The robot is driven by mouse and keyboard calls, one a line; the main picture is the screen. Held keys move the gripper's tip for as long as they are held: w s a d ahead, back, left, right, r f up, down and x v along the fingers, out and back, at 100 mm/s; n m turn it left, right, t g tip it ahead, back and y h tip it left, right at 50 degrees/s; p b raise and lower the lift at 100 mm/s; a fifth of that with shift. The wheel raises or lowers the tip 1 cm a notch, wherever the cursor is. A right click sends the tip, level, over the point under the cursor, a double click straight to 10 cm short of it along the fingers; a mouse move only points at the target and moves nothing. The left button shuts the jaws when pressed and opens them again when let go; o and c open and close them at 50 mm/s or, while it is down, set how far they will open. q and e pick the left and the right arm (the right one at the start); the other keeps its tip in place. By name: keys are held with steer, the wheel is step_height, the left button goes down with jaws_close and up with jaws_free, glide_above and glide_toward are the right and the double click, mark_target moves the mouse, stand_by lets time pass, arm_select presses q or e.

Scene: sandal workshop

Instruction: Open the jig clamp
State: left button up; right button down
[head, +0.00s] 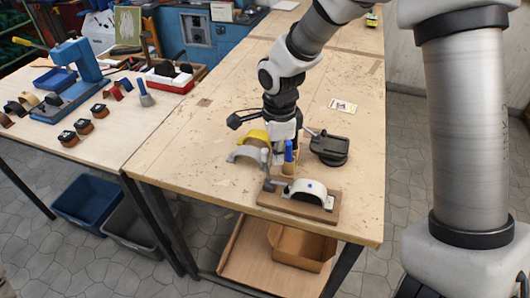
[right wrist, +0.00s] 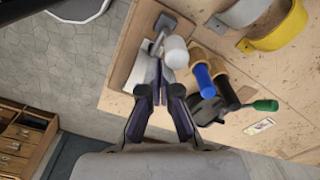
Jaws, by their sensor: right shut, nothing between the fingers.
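The jig is a brown wooden board (head: 322,213) with a white arched form (head: 308,188), near the front edge of the workbench. Its grey clamp (head: 269,184) stands at the board's left end, its lever upright with a pale knob (head: 265,155). In the right wrist view the pale knob (right wrist: 175,52) is just beyond my right gripper (right wrist: 161,93), slightly to the right of its fingertips. That gripper is shut and empty, above the jig; its tips partly hide the white form. Whether it touches the knob is unclear. My left gripper is not in view.
Blue-handled (head: 289,151) and black-handled (right wrist: 225,92) tools stand close beside the jig. A dark device (head: 330,148) with a green-tipped handle (right wrist: 265,105) is beyond them. Grey (head: 245,153) and yellow (head: 254,137) arched pieces lie left. The bench's right side is largely clear.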

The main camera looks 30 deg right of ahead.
mark_target(267, 151)
steer(key=shift+f+b, duration=0.3)
steer(key=shift+f, duration=0.4)
steer(key=shift+w+a, duration=0.1)
steer(key=shift+w+a, duration=0.1)
steer(key=shift+w, duration=0.05)
steer(key=shift+w+a+f+p, duration=0.3)
steer(key=shift+w+a+p, duration=0.2)
steer(key=shift+w+a, duration=0.15)
steer(key=r+p, duration=0.4)
steer(key=p, duration=0.1)
steer(key=w+r+p, duration=0.1)
steer(key=r+p, duration=0.1)
steer(key=r, duration=0.1)
steer(key=shift+a+p, duration=0.35)
steer(key=shift+p, duration=0.05)
steer(key=shift+f, duration=0.1)
